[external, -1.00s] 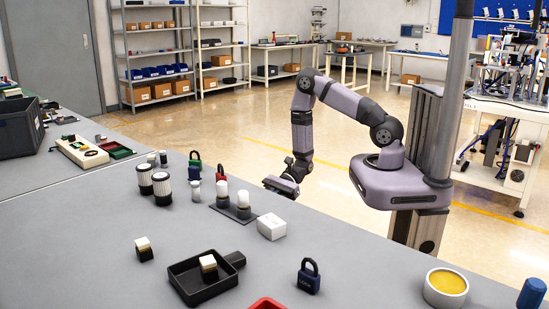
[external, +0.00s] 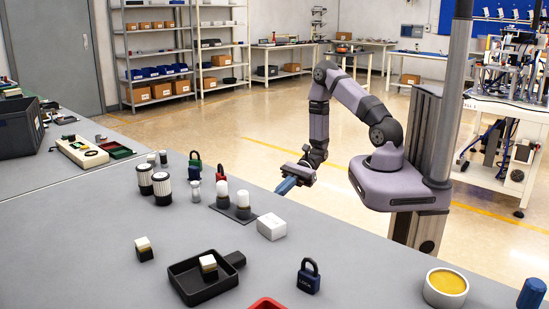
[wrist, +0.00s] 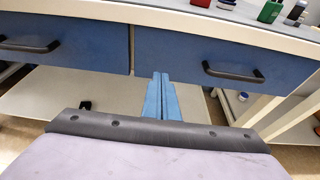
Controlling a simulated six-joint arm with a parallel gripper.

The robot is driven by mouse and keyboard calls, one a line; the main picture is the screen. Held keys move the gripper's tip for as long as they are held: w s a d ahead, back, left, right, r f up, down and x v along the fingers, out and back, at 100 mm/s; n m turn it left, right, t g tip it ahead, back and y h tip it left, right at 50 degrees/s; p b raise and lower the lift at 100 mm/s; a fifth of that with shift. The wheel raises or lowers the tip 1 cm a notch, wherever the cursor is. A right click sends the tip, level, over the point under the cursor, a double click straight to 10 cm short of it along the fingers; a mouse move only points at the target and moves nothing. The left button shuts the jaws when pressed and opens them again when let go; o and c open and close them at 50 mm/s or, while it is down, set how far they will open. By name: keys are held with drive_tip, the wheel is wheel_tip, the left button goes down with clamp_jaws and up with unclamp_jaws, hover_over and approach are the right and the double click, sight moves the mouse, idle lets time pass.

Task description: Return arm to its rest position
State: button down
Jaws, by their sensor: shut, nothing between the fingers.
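My gripper (external: 287,186) is at the far edge of the grey table, in front of my base and clear of the objects. In the wrist view its blue fingers (wrist: 161,95) are together with nothing between them. They point at the blue drawer fronts (wrist: 190,52) under the tabletop. My arm is folded, with its elbow high and its forearm hanging down.
On the table (external: 90,245) stand a white box (external: 271,226), a dark blue padlock (external: 308,277), a black pan (external: 190,284), a bowl with yellow contents (external: 446,287) and two white-topped pegs on a dark plate (external: 232,210). Open floor lies behind the arm.

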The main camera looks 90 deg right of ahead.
drive_tip(key=shift+v, duration=2.05)
drive_tip(key=s+a+r+n+g+h+p, duration=0.1)
drive_tip(key=s+a+r+n+g+p, duration=0.2)
drive_tip(key=s+a+r+n+g, duration=0.25)
drive_tip(key=s+a+r+n+g+h+p, duration=0.1)
drive_tip(key=s+a+r+n+g+p, duration=0.35)
drive_tip(key=n, duration=0.45)
wheel_tip(320, 180, up, 6)
drive_tip(key=w+d+n+h+p, duration=0.1)
drive_tip(key=d+n+h+p, duration=0.1)
drive_tip(key=n+h, duration=0.6)
drive_tip(key=n+p, duration=0.1)
drive_tip(key=n, duration=0.3)
drive_tip(key=shift+d, duration=0.2)
